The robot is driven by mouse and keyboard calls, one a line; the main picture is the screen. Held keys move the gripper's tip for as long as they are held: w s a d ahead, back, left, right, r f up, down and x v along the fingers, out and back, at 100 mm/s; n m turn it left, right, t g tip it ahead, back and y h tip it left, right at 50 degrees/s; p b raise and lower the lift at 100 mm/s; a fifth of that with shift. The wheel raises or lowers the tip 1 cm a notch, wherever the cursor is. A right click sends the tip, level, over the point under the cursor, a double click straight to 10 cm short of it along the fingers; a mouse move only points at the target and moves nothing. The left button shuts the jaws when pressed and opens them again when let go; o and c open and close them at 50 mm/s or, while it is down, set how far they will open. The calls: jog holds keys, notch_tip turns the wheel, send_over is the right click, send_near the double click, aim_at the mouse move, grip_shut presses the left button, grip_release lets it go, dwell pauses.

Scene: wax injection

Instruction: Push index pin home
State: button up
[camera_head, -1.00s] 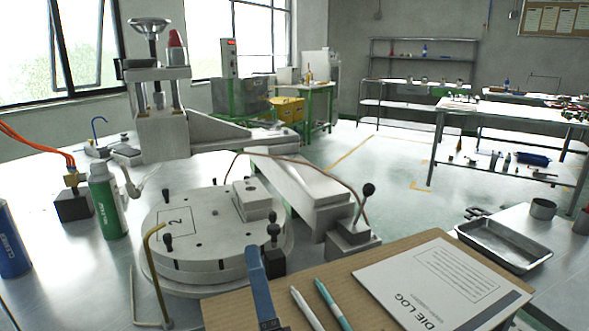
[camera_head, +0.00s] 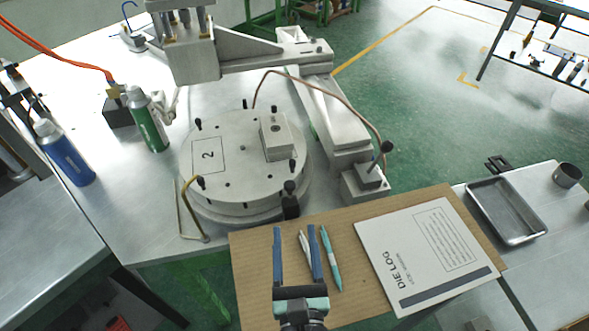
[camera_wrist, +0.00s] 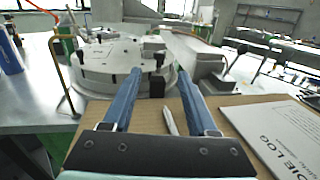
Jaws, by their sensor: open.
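The index pin (camera_head: 289,187) is a small black knob on a post, in a dark block (camera_head: 291,208) at the front right rim of the round indexing plate (camera_head: 222,170). It stands upright and also shows in the wrist view (camera_wrist: 158,60), above its block. How deep the pin sits is too small to tell. My gripper (camera_head: 296,229) has two long blue fingers spread apart with nothing between them. It hangs over the cardboard mat, short of the pin. In the wrist view the gripper (camera_wrist: 159,73) points towards the pin and block, which appear between the fingertips.
A bent brass rod (camera_head: 187,210) stands at the plate's front left. A black-knobbed lever (camera_head: 385,147) rises at the right. The cardboard mat (camera_head: 250,262) bears pens (camera_head: 329,258) and the die log (camera_head: 427,255). Green (camera_head: 147,122) and blue (camera_head: 64,152) bottles stand left.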

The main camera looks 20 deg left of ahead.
aim_at(290, 188)
jog(key=p+x, duration=0.1)
jog(key=x, duration=1.1)
jog(key=shift+a+p, duration=0.1)
jog(key=shift+p, duration=0.25)
grip_shut()
